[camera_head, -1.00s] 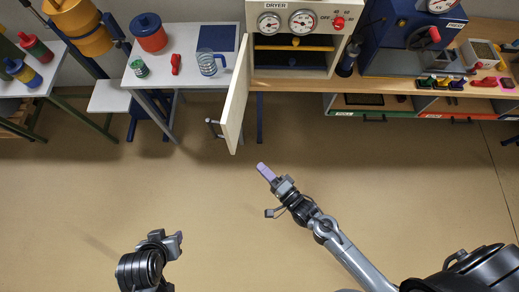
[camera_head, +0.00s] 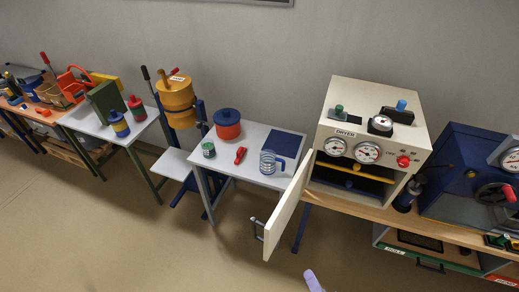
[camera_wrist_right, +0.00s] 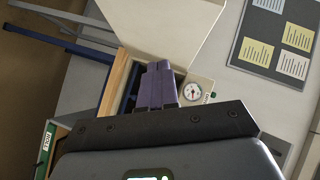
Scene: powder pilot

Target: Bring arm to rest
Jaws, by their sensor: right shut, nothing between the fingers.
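My right gripper (camera_head: 312,281) shows only as a purple fingertip at the bottom edge of the head view, below the dryer's open door. In the right wrist view its purple fingers (camera_wrist_right: 157,86) are together, with nothing between them. The rest of the right arm is out of the head view. My left gripper is not in view.
A white table (camera_head: 258,140) holds a red-blue pot, a glass jug and small items. Open floor (camera_head: 120,240) lies in front.

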